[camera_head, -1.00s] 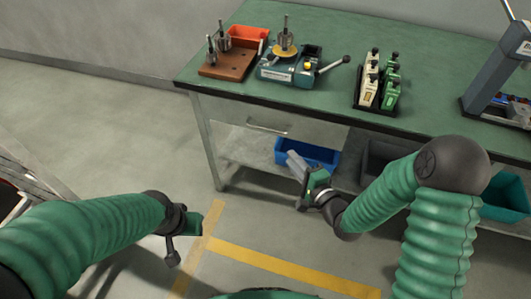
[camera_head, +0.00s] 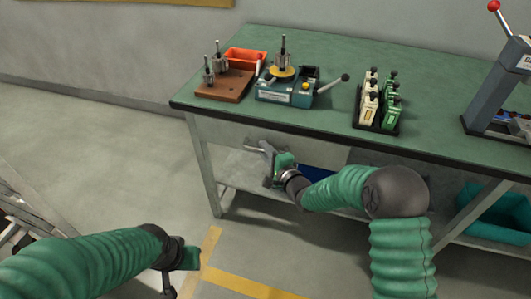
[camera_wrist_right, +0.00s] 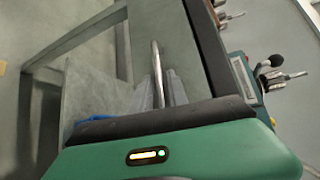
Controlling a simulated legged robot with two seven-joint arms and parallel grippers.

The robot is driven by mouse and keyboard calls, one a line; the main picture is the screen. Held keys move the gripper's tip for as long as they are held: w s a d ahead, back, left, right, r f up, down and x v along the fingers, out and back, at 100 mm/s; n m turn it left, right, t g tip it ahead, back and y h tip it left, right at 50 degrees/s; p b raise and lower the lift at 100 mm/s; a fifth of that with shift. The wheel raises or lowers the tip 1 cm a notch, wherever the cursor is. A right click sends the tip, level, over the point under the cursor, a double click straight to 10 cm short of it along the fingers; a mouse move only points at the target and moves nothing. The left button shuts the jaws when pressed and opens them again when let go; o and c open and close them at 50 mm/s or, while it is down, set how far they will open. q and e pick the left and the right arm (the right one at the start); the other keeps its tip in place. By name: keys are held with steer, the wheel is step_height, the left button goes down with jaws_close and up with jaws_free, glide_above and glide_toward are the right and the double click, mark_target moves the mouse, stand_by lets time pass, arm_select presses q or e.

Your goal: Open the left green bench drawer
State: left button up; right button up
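The left bench drawer front (camera_head: 225,132) is a grey panel under the green bench top, and it looks closed. Its metal bar handle (camera_head: 250,149) is partly hidden by my right gripper (camera_head: 267,152). In the right wrist view the handle (camera_wrist_right: 155,58) runs as a shiny bar between the two grey fingers of that gripper (camera_wrist_right: 159,92). The fingers lie close on either side of the bar; whether they clamp it is not clear. My left gripper (camera_head: 190,258) hangs low at the left over the floor, away from the bench, its finger opening not clear.
On the bench top (camera_head: 320,128) stand a brown board (camera_head: 225,87) with metal parts, an orange bin (camera_head: 245,59), a teal winding fixture (camera_head: 285,92) and a rack of several tools (camera_head: 377,102). A blue bin (camera_head: 315,172) sits below.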

steer(key=shift+c, duration=0.3)
jaws_close()
steer(key=shift+s+f, duration=0.1)
steer(key=shift+f, duration=0.05)
stand_by(0.9)
